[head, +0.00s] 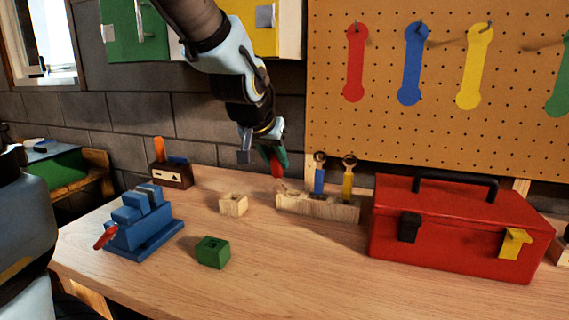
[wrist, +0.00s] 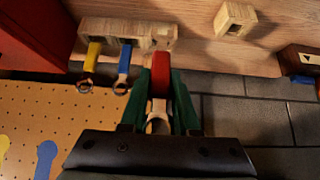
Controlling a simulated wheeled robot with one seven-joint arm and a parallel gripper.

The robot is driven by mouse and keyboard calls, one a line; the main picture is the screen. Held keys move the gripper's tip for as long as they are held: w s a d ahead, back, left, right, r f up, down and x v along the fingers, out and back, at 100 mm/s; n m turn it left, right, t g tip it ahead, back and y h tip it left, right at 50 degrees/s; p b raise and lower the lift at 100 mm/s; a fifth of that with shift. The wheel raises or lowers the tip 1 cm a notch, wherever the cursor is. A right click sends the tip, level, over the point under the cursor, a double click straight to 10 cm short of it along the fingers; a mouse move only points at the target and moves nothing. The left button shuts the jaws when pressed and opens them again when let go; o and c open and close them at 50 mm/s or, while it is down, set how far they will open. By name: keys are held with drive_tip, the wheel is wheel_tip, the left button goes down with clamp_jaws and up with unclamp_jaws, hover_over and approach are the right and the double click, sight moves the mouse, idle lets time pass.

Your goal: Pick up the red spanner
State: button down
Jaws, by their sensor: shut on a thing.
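The red spanner (head: 278,168) is held between the green fingers of my gripper (head: 272,153) in the head view. In the wrist view, my gripper (wrist: 159,118) is shut on the red spanner (wrist: 160,75), with its metal end between the fingers and its red handle pointing away from them. The handle's tip is by the left end of the wooden holder (head: 318,207) in the head view. I cannot tell for sure whether the tip is clear of its slot. A blue spanner (head: 319,180) and a yellow spanner (head: 348,184) stand upright in that holder.
A red toolbox (head: 450,235) stands right of the holder. A small wooden block (head: 233,205), a green block (head: 212,252) and a blue vise (head: 143,225) are to the left. The pegboard (head: 400,130) rises behind. The front middle of the bench (head: 290,265) is clear.

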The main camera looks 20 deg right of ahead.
sight(355, 53)
drive_tip(key=s+a+r+g+y+p, duration=0.2)
drive_tip(key=s+a, duration=0.7)
drive_tip(key=s, duration=0.1)
drive_tip(key=shift+s+g, duration=0.4)
idle(0.4)
drive_tip(key=w+d+r+m+p, duration=0.15)
drive_tip(key=w+d+r, duration=0.35)
drive_tip(key=d+r, duration=0.7)
drive_tip(key=w+d+r+m+p, duration=0.15)
drive_tip(key=w+d+r, duration=0.35)
drive_tip(key=d+r, duration=0.7)
drive_tip(key=shift+g, duration=0.4)
drive_tip(key=shift+w+d+f+p, duration=0.35)
drive_tip(key=shift+w+d+p, duration=0.4)
drive_tip(key=shift+w+d, duration=0.35)
drive_tip(key=shift+w+d+f+p, duration=0.4)
drive_tip(key=shift+w+d+p, duration=0.3)
drive_tip(key=shift+w+d, duration=0.4)
drive_tip(key=shift+w+d+f+p, duration=0.35)
drive_tip(key=shift+w+d+p, duration=0.45)
drive_tip(key=shift+d, duration=0.55)
drive_tip(key=shift+w+d+f+p, duration=0.3)
drive_tip(key=shift+w+f+p, duration=0.05)
drive_tip(key=shift+w, duration=0.05)
drive_tip(key=shift+w+d+f, duration=0.15)
drive_tip(key=shift+f, duration=0.2)
